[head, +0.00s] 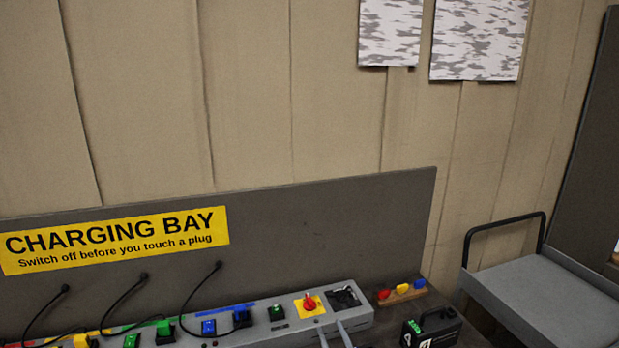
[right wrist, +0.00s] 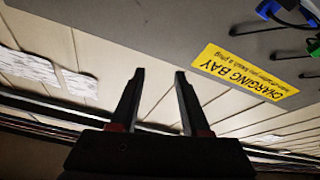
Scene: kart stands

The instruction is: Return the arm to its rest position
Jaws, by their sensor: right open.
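My right gripper (head: 331,327) shows at the bottom edge of the head view, only its two grey fingertips, in front of the grey charging strip (head: 362,317). In the right wrist view my right gripper (right wrist: 159,74) is open, with its two dark fingers apart and nothing between them. That view appears upside down, and the fingers point toward the wall and the charging panel (right wrist: 170,25). My left gripper is in neither view. The rest of my right arm is hidden below the head view.
The strip carries a red rotary switch (head: 309,303) on a yellow plate and several coloured plugs with black cables. A dark battery (head: 432,328) and a wooden block with coloured knobs (head: 402,292) stand right of it. A grey cart (head: 545,297) is at far right.

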